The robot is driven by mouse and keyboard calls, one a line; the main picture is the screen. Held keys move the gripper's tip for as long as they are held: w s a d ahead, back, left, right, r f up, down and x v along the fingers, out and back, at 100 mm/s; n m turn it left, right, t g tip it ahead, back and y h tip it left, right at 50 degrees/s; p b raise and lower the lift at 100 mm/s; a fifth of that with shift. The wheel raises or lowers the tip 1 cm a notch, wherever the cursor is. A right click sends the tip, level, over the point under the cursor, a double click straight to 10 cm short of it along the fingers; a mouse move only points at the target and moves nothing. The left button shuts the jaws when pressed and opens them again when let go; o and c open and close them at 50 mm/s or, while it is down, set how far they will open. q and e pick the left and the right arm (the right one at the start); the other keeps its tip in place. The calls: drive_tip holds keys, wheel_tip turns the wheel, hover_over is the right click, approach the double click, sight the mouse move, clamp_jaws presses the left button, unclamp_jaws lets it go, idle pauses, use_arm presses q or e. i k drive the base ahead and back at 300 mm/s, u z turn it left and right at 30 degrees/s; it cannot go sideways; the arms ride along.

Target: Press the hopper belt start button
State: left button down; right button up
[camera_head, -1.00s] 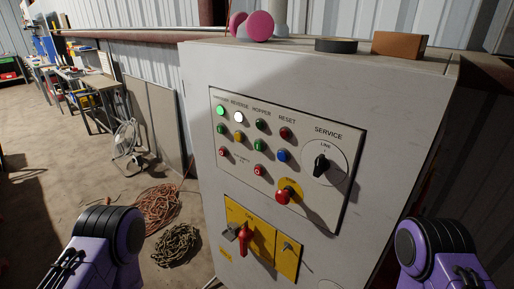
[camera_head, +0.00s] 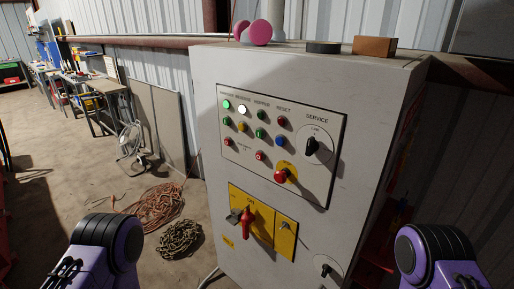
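The control panel (camera_head: 322,182) is on the front of a white cabinet (camera_head: 208,170). Under the HOPPER label is a dark green lamp (camera_head: 262,115), with a green button (camera_head: 260,133) below it and a red button (camera_head: 260,155) lower down. The column to the left has a lit white lamp (camera_head: 242,109) and a yellow button (camera_head: 242,127). The leftmost column has a lit green lamp (camera_head: 227,105). Purple and black parts of my two arms show at the lower left and lower right. Both grippers are out of view, and nothing touches the panel.
A red mushroom button (camera_head: 281,176) and a black service selector (camera_head: 312,145) are on the panel. A red rotary handle (camera_head: 246,226) sits below on a yellow plate. Orange cable (camera_head: 155,207) and a dark coil (camera_head: 180,239) lie on the floor left of the cabinet.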

sight(259, 134)
drive_tip(key=k, duration=0.1)
drive_tip(key=z, duration=1.05)
drive_tip(key=i, duration=0.55)
drive_tip(key=u, duration=0.55)
